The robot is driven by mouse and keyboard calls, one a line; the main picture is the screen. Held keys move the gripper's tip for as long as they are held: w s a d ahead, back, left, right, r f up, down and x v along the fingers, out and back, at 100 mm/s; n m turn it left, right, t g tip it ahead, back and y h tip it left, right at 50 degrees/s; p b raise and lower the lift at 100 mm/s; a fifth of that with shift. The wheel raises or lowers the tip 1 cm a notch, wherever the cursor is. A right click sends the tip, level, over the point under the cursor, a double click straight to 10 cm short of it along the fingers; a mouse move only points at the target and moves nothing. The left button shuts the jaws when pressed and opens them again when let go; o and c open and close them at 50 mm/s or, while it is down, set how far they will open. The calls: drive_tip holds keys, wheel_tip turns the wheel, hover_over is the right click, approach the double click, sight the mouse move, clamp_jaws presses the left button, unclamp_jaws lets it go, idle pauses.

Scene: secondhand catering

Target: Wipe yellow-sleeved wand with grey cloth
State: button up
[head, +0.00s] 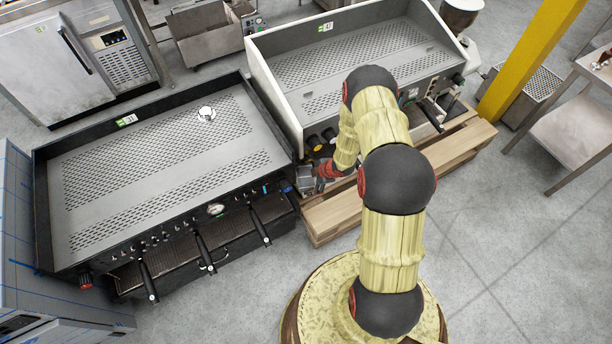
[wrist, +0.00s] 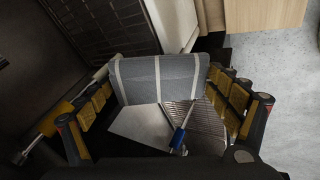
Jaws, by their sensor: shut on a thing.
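My gripper (wrist: 162,82) is shut on a grey cloth (wrist: 160,72) with pale stripes, which spans between its yellow-padded fingers in the wrist view. A wand with a yellow sleeve (wrist: 52,118) lies at the left of the wrist view, just outside the left finger. Its metal end points down and left, and the finger partly hides the rest. I cannot tell whether the cloth touches it; they look apart. In the head view my gripper (head: 322,174) is low between the two coffee machines, largely hidden by my arm.
A second wand with a blue sleeve (wrist: 179,137) shows below the cloth, over a slotted tray (wrist: 206,124). The black coffee machine (head: 150,235) stands left and the white-sided one (head: 262,85) behind, on a wooden pallet (head: 330,215). Grey floor (head: 490,250) is clear at right.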

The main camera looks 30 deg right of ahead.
drive_tip(key=shift+s+d+r, duration=0.1)
drive_tip(key=shift+s+d, duration=0.15)
drive_tip(key=shift+s, duration=0.35)
drive_tip(key=shift+s+d+r, duration=0.1)
drive_tip(key=shift+s+d, duration=0.15)
drive_tip(key=shift+s, duration=0.3)
drive_tip(key=shift+s+a+f, duration=0.1)
drive_tip(key=shift+s+a, duration=0.05)
drive_tip(key=shift+s, duration=1.3)
drive_tip(key=shift+s+a+f, duration=0.1)
drive_tip(key=shift+s+a, duration=0.05)
drive_tip(key=shift+s, duration=1.25)
